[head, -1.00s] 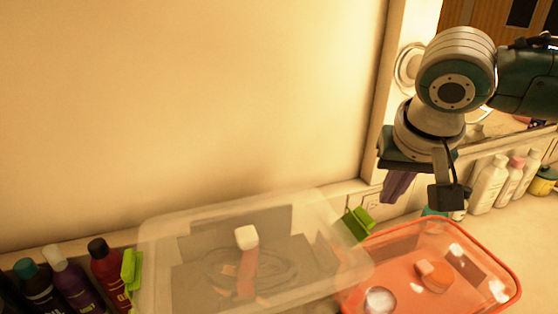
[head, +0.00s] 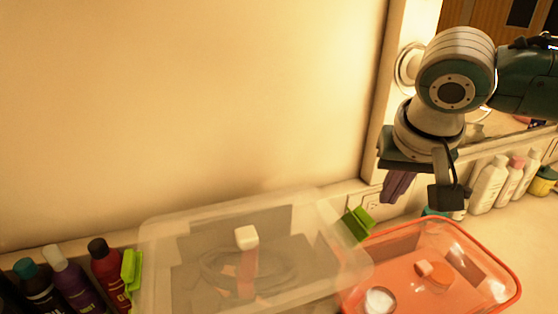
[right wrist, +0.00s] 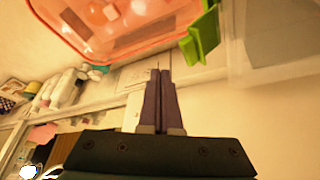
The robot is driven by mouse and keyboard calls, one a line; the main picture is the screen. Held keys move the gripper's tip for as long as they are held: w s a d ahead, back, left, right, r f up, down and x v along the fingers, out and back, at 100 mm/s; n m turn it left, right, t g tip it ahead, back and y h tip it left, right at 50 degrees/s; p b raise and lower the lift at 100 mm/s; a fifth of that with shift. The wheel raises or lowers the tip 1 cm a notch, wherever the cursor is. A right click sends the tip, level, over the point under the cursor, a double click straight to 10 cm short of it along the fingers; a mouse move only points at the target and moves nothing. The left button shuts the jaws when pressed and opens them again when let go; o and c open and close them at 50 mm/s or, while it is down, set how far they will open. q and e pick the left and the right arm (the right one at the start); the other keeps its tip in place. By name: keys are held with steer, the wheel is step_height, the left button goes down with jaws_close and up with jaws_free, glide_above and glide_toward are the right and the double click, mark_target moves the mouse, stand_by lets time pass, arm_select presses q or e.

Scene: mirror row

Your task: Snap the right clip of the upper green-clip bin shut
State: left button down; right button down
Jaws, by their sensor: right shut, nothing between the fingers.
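The upper green-clip bin (head: 190,225) is a translucent lidded box at the lower middle of the head view, with dim contents showing through. Its right green clip (head: 358,222) sticks outward at a slant from its right end; it also shows in the right wrist view (right wrist: 202,38), beyond the fingertips and to their right. Its left green clip (head: 131,272) is at the left end. My right gripper (head: 398,186) is shut and empty, with dark purple fingers, to the right of the right clip and apart from it. The gripper also shows in the right wrist view (right wrist: 159,75). My left gripper is not in view.
Several bottles (head: 106,268) stand at the left. Pale bottles (head: 488,185) stand at the right by the mirror. The wall behind is bare.

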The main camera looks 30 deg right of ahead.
mark_target(338, 218)
steer(key=shift+f, duration=0.1)
steer(key=shift+w+a+f+p, duration=0.15)
steer(key=shift+a+f+p, duration=0.15)
steer(key=shift+a+f, duration=1.05)
steer(key=shift+w+a+r+p, duration=0.1)
steer(key=shift+a+r+p, duration=0.25)
steer(key=shift+a, duration=0.6)
steer(key=shift+w+a+r+p, duration=0.15)
steer(key=shift+a+p, duration=0.35)
steer(key=shift+a, duration=0.5)
steer(key=shift+w+a+r+p, duration=0.1)
steer(key=shift+a+r+p, duration=0.3)
steer(key=shift+a, duration=0.55)
steer(key=shift+f, duration=0.1)
steer(key=r+p, duration=0.3)
steer(key=d+r+p, duration=0.1)
steer(key=r+p, duration=0.1)
steer(key=p, duration=0.1)
steer(key=shift+s+r+p, duration=0.1)
steer(key=shift+r+p, duration=0.3)
